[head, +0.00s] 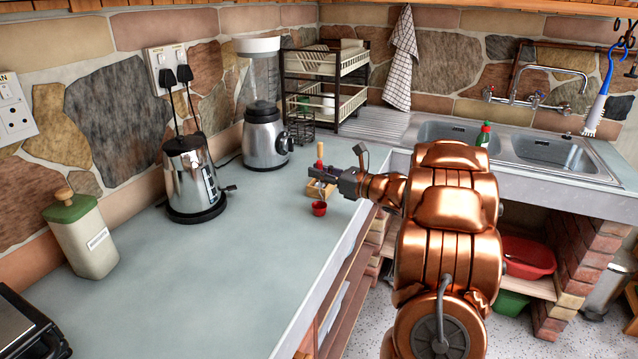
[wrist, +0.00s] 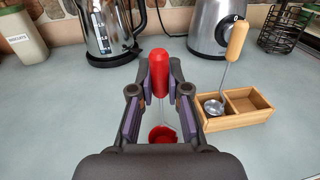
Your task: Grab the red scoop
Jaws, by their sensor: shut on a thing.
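The red scoop shows in the wrist view with its red handle (wrist: 159,72) upright between my fingers, a thin shaft below it and a red bowl (wrist: 162,134) at the bottom. My gripper (wrist: 160,84) is shut on the handle. In the head view my gripper (head: 322,174) is over the counter, and the scoop's red bowl (head: 319,209) shows just below it. The bowl is at or close to the counter top; I cannot tell whether it touches. My gripper hides most of the handle in the head view.
A wooden two-part box (wrist: 236,110) stands right of the scoop, with a wooden-handled metal ladle (wrist: 235,45) leaning in it. A kettle (head: 192,180) and a blender (head: 264,135) stand behind. A green-lidded canister (head: 85,240) is at left.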

